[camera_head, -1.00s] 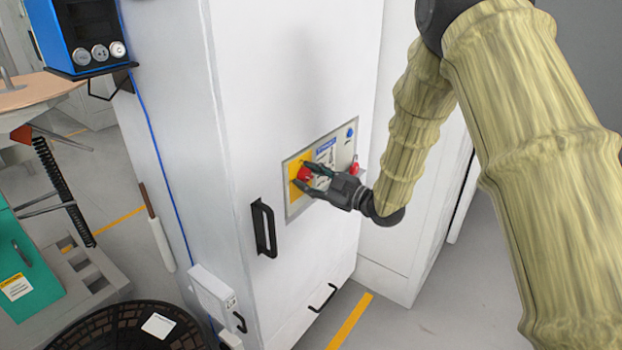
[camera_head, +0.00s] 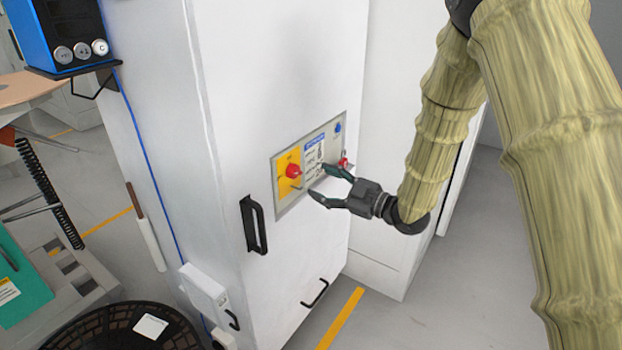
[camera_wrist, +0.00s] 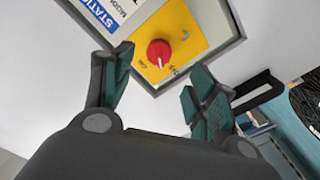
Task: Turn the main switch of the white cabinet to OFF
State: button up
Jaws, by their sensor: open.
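The white cabinet (camera_head: 250,90) stands in the middle of the head view. Its control panel (camera_head: 318,180) carries a red rotary main switch (camera_head: 293,171) on a yellow plate (camera_head: 284,189). In the wrist view the red switch (camera_wrist: 159,53) shows whole, with a pale mark near its lower edge. The small lettering beside it is too blurred to tell which position the switch is in. My gripper (camera_head: 319,182) is open and empty, in front of the panel and to the right of the switch, apart from it. In the wrist view the fingers (camera_wrist: 158,75) stand either side below the switch.
A second red knob (camera_head: 343,162) and a blue button (camera_head: 338,128) sit at the panel's right. A black door handle (camera_head: 254,225) is at lower left of the panel. A blue box (camera_head: 52,30) with dials hangs at the left.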

jog(key=shift+v, duration=1.8)
